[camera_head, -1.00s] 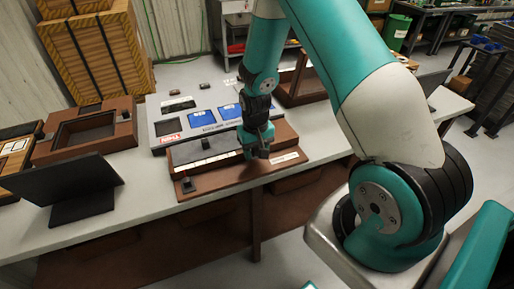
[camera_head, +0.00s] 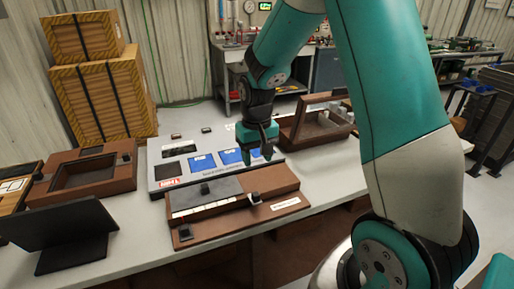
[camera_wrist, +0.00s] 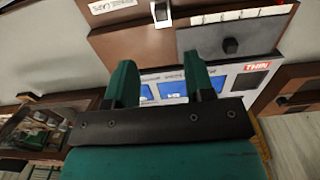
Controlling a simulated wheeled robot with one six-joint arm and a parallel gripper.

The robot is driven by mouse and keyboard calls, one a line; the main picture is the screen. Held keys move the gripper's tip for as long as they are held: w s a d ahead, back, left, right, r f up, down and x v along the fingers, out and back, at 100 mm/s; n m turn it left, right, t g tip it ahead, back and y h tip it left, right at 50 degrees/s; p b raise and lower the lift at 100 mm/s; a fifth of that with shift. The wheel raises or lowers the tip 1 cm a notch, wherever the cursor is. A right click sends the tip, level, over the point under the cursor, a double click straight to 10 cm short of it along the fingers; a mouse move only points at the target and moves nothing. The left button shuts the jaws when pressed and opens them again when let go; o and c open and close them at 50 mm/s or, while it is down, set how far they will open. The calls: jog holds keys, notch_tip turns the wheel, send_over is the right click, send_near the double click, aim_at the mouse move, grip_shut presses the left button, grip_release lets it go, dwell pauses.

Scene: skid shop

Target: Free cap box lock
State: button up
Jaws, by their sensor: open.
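The long brown cap box (camera_head: 272,187) lies on the white bench, with a grey sliding-type lid (camera_head: 220,187) bearing a dark knob (camera_head: 205,188). A small lock piece (camera_head: 254,198) sits on the box right of the lid and also shows at the top of the wrist view (camera_wrist: 161,12). A white label whose end reads "CAPS" (camera_wrist: 113,5) is beside it. My gripper (camera_head: 262,157) is open and empty, above and behind the box, over the grey panel. Its two spread fingers (camera_wrist: 162,82) show in the wrist view, apart from the lock.
The grey panel (camera_head: 170,180) with blue squares and a "THIN" tag lies behind the box. An open brown box (camera_head: 313,130) stands right, a brown frame box (camera_head: 118,180) left. A black tablet (camera_head: 62,222) stands front left. Bench space front right is clear.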

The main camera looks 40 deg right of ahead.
jog(key=shift+r, duration=1.5)
jog(key=s+a+r+n+y, duration=0.2)
jog(key=s+a+r+n, duration=0.3)
jog(key=s+a, duration=0.5)
jog(key=s+a+r+n+y, duration=0.2)
jog(key=s+a+r+n, duration=0.3)
jog(key=s+a, duration=0.6)
jog(key=shift+a, duration=0.15)
